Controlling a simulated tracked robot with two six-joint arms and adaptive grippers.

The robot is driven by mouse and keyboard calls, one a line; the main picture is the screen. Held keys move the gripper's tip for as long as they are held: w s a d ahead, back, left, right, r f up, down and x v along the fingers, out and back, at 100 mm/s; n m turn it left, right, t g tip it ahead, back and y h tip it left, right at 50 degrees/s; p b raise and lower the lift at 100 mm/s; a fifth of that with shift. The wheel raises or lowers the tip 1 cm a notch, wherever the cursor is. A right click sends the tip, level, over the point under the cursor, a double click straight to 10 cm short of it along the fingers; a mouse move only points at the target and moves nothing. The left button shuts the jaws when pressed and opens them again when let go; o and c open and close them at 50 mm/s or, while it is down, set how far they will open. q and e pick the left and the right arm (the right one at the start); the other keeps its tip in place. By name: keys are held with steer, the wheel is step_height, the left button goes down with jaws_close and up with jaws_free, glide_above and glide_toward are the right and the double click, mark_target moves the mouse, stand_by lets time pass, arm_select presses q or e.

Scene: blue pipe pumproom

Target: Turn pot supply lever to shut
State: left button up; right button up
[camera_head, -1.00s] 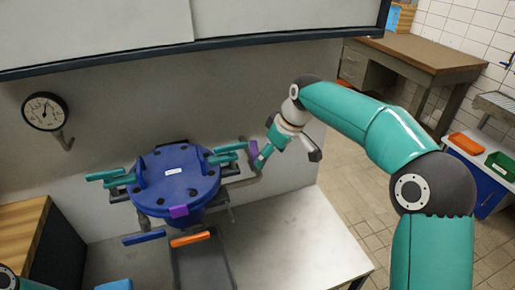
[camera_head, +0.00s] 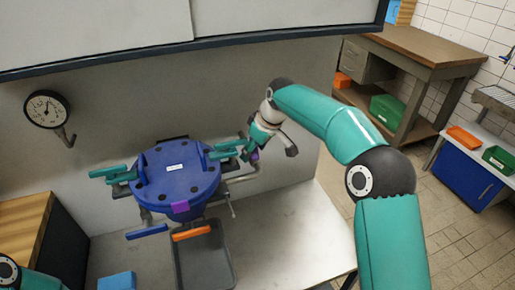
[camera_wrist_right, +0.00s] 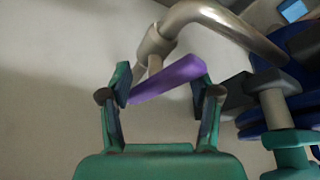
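The purple lever (camera_wrist_right: 170,78) sits on a bent metal pipe (camera_wrist_right: 215,14) and runs slantwise across the right wrist view. My right gripper (camera_wrist_right: 162,90) is open, with one finger near each end of the lever; I cannot tell whether either touches it. In the head view, my right gripper (camera_head: 253,146) is at the pipe right of the blue pot (camera_head: 178,178), mostly covering the lever (camera_head: 255,155). My left gripper is out of view; only a bit of my left arm shows at the lower left corner.
The pot has teal handles (camera_head: 116,182) on its sides and a purple piece (camera_head: 180,206) at its front. A round gauge (camera_head: 46,108) is on the wall. A grey tray (camera_head: 204,262) with an orange bar (camera_head: 191,233) is in front. The bench right of the tray is clear.

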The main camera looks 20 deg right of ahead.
steer(key=c, duration=0.8)
steer(key=shift+c, duration=0.2)
steer(key=shift+a+f, duration=0.1)
stand_by(0.4)
steer(key=o, duration=1.4)
steer(key=shift+o, duration=0.2)
